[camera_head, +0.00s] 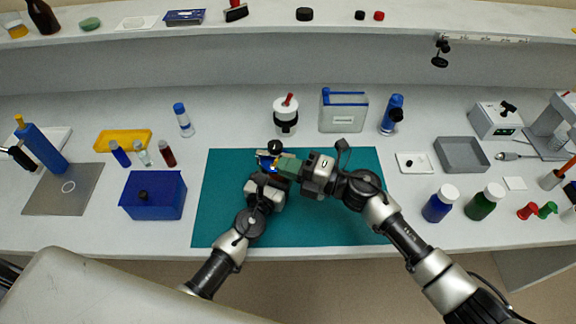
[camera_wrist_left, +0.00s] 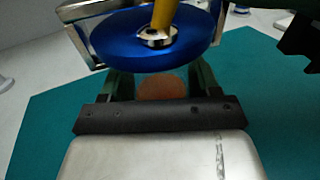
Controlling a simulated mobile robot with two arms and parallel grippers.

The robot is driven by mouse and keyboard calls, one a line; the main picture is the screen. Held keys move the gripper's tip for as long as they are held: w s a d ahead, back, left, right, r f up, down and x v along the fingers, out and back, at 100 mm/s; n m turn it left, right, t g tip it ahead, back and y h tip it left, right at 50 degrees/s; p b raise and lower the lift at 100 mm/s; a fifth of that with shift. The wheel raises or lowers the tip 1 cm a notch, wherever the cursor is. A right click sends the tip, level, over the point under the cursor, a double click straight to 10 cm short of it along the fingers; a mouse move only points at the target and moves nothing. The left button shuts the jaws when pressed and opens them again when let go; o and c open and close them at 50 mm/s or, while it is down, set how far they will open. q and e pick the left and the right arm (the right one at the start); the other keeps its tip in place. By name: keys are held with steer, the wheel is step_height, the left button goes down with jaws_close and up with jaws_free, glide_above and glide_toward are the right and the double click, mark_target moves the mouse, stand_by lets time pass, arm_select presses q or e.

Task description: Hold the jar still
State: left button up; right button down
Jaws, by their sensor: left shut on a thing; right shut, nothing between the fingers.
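The jar shows as a round blue top (camera_wrist_left: 110,50) with shiny metal at its sides and a yellow stem at its centre, close up in the left wrist view.
A blue box (camera_head: 153,195) stands left of the mat. A white jar with a dark band (camera_head: 286,115) and a clear blue-topped container (camera_head: 343,110) stand behind it. A grey tray (camera_head: 461,155) and bottles (camera_head: 438,204) stand to the right. The mat's right part is clear.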

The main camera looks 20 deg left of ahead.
mark_target(276, 161)
steer(key=shift+a+r, duration=0.15)
steer(key=shift+r, duration=0.1)
steer(key=shift+a+r, duration=0.3)
steer(key=shift+a, duration=0.25)
steer(key=shift+a+r, duration=0.25)
steer(key=shift+a, duration=0.25)
steer(key=shift+s+a, duration=0.1)
steer(key=shift+a, duration=0.05)
stand_by(0.5)
stand_by(1.3)
steer(key=s+d, duration=0.1)
steer(key=d, duration=1.1)
steer(key=shift+f, duration=0.2)
